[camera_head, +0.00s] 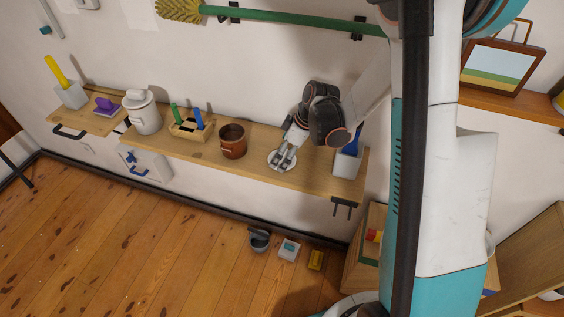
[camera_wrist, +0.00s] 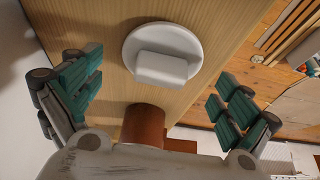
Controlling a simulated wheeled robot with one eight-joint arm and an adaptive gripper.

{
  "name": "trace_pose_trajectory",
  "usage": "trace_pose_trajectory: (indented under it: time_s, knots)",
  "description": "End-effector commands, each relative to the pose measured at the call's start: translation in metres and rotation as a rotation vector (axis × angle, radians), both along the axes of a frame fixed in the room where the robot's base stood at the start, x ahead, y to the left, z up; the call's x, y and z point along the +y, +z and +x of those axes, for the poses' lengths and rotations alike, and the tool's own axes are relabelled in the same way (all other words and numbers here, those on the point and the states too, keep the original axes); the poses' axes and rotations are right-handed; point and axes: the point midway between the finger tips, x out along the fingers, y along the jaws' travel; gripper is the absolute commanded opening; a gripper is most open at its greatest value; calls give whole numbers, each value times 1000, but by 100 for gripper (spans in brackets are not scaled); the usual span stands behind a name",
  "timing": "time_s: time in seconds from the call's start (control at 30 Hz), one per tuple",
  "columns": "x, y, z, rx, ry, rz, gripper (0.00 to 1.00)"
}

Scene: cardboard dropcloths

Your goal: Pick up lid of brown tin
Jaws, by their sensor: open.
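The brown tin (camera_head: 233,141) stands on the wooden wall shelf, and its top looks open and dark inside. In the wrist view the tin (camera_wrist: 143,124) shows at the bottom middle, partly hidden by my gripper's body. A round white lid (camera_head: 291,163) lies flat on the shelf to the right of the tin. In the wrist view the lid (camera_wrist: 134,43) shows a blocky white handle facing me. My gripper (camera_head: 284,155) is over the lid in the head view. In the wrist view my gripper (camera_wrist: 158,86) is open and empty, its green-padded fingers spread wide on either side.
On the shelf (camera_head: 262,168), a wooden holder (camera_head: 190,130) with green and blue items and a white canister (camera_head: 144,112) stand left of the tin. A grey container with a blue item (camera_head: 347,162) stands close right of my gripper. The wall is behind.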

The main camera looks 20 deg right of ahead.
Motion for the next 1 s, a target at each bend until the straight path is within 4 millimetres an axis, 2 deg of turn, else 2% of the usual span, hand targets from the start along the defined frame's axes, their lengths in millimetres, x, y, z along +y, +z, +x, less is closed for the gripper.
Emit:
trace_pose_trajectory:
  time_s: [0.03,0.1,0.33,0.4,0.53,1.0]
  knots:
    - [3,-9,2,0,1,0,97]
    - [4,-14,3,0,1,0,97]
    - [5,-13,3,0,0,0,97]
    - [5,-13,3,0,0,0,81]
    - [5,-13,3,0,0,0,61]
    - [5,-8,3,0,0,0,61]
